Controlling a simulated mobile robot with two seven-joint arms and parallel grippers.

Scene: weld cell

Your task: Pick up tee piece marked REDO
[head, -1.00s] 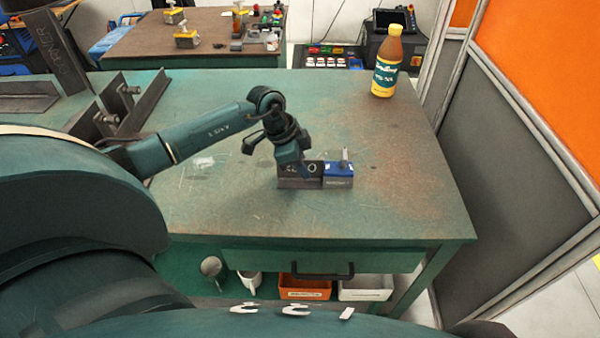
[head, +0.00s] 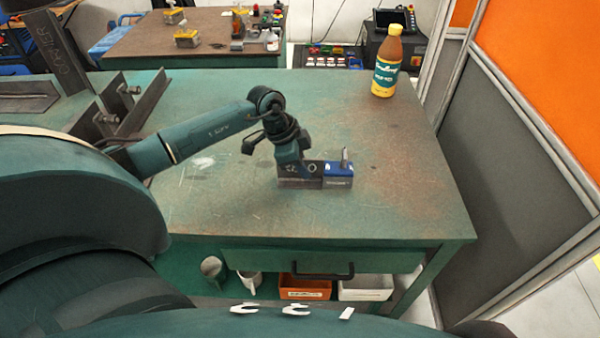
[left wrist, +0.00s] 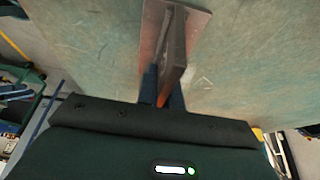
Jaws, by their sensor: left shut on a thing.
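The tee piece (head: 290,182) is dark steel and stands on the near part of the green bench, with pale letters on its face. The gripper covers part of the marking, so I cannot read the whole word. My left gripper (head: 304,170) reaches down from above and is shut on the tee piece's upright plate. In the left wrist view, the plate (left wrist: 174,62) runs between the two fingers (left wrist: 163,98), and the flat base flange (left wrist: 200,22) lies beyond. Whether the piece still touches the bench is hard to tell. My right gripper is not in view.
A blue-topped block (head: 338,171) with a metal pin stands right beside the tee piece. A brown bottle (head: 387,62) is at the back right. Steel angles (head: 122,105) lie at the left. The bench (head: 400,165) is clear to the right. A grey partition (head: 510,170) stands beyond its right edge.

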